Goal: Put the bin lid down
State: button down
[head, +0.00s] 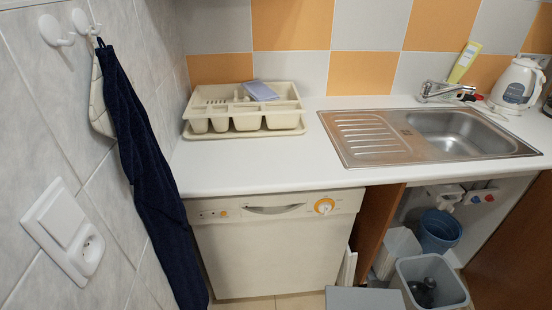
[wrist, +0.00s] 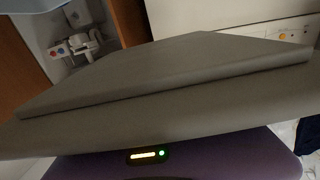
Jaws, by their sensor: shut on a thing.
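The grey bin lid (head: 365,298) shows at the bottom edge of the head view, just left of the open grey bin (head: 430,278). In the wrist view the lid (wrist: 170,75) is large and close, tilted across most of the picture. The bin has dark things inside, and no lid covers it. My gripper's fingers do not show in either view, so where they meet the lid is hidden.
A blue bucket (head: 439,231) stands behind the bin in the open sink cupboard. A brown cupboard door (head: 376,235) stands open left of it. A white dishwasher (head: 270,245) is further left. The counter front (head: 270,180) is clear.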

jog(key=a+y, duration=0.1)
jog(key=a+n, duration=0.1)
jog(key=a, duration=0.1)
jog(key=shift+w+y, duration=0.35)
jog(key=shift+y, duration=0.05)
jog(key=shift+a, duration=0.45)
